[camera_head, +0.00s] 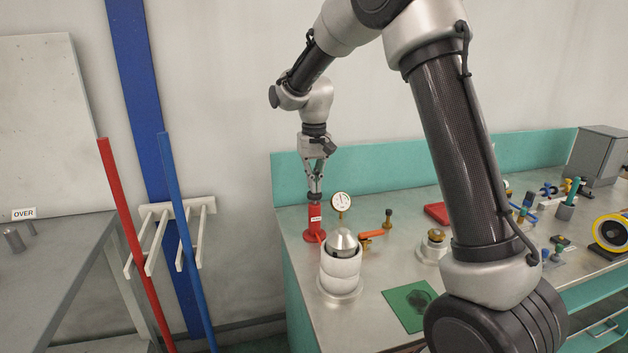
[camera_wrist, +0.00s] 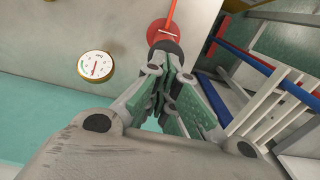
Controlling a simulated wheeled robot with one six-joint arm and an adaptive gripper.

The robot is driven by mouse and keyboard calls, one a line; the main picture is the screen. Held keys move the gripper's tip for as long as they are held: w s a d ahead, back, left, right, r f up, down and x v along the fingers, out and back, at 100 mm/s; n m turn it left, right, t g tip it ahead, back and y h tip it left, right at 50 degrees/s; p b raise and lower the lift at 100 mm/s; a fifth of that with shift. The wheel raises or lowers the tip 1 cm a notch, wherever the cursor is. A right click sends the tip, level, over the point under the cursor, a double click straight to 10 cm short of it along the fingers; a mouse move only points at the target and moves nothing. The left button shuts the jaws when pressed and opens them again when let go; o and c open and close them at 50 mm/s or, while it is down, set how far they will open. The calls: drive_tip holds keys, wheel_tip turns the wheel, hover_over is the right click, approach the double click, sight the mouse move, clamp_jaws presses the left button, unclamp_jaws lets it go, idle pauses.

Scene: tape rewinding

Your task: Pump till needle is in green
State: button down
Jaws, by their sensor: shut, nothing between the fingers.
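The red pump (camera_head: 315,222) stands upright on the bench near its left end. In the wrist view its round red base (camera_wrist: 157,31) shows beyond my fingers. My gripper (camera_head: 315,194) points down right over the pump's top, fingers shut with nothing between them; it also shows in the wrist view (camera_wrist: 168,72). A dark round part at the pump's top sits at the fingertips; I cannot tell whether they touch it. The round white gauge (camera_head: 340,202) stands just right of the pump and also shows in the wrist view (camera_wrist: 96,67). Its needle reading is too small to tell surely.
A white cylinder with a metal cone top (camera_head: 341,267) stands in front of the pump. An orange-handled valve (camera_head: 372,235) lies to its right. A green mat (camera_head: 411,304) is near the front edge. Red and blue poles (camera_head: 180,235) lean left of the bench.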

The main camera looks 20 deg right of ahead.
drive_tip(key=shift+s, duration=0.1)
wheel_tip(320, 180, up, 12)
idle(0.4)
idle(0.7)
wheel_tip(320, 180, up, 7)
drive_tip(key=shift+a+f, duration=0.15)
drive_tip(key=shift+f, duration=0.05)
wheel_tip(320, 180, down, 14)
drive_tip(key=shift+f, duration=0.1)
idle(0.5)
